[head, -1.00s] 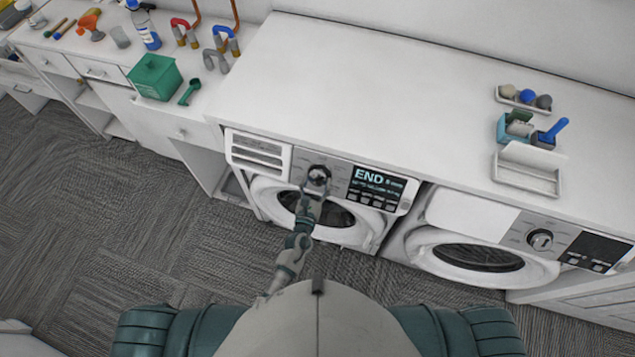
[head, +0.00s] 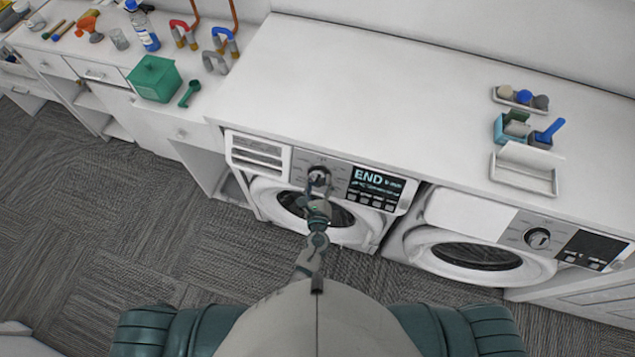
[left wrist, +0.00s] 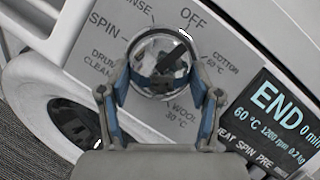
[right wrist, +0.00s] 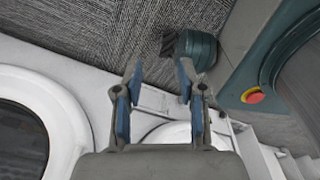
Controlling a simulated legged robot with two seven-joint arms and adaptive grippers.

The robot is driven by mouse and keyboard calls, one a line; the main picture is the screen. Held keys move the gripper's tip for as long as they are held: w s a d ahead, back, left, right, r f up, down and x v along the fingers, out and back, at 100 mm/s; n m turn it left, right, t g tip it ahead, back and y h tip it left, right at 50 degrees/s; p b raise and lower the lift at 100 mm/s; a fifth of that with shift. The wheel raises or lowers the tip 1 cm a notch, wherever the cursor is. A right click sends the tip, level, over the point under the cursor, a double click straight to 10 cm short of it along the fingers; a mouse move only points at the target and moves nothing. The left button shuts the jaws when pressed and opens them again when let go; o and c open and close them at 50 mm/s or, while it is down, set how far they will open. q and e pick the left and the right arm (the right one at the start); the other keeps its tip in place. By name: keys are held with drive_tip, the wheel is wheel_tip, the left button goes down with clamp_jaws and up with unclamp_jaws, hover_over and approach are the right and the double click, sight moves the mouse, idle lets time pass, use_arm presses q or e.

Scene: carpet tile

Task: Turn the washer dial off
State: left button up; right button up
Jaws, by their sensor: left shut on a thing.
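The washer dial (head: 319,177) is on the left machine's front panel, beside a lit display reading END (head: 376,182). In the left wrist view the round, shiny dial (left wrist: 157,62) sits among printed labels, with OFF at its upper right. A small white mark lies at its rim just below OFF. A dark bar on its face slants to the upper right; I cannot tell its exact setting. My left gripper (left wrist: 160,100) is shut on the dial, one blue-padded finger on either side. My right gripper (right wrist: 158,108) is open and empty, and outside the head view.
A second machine with its own dial (head: 537,239) stands to the right. The white worktop (head: 390,90) above is mostly clear, with small trays at the right. A green box (head: 155,79) and pipe pieces are at the left. Carpet tile covers the floor.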

use_arm(q)
drive_tip(key=shift+d+n+g+y, duration=0.2)
drive_tip(key=shift+n+g+y, duration=0.15)
drive_tip(key=shift+n, duration=1.15)
use_arm(e)
drive_tip(key=shift+a+r, duration=0.15)
drive_tip(key=shift+a, duration=0.35)
use_arm(q)
drive_tip(key=shift+y, duration=0.35)
use_arm(e)
drive_tip(key=shift+d, duration=0.35)
use_arm(q)
drive_tip(key=o, duration=1.1)
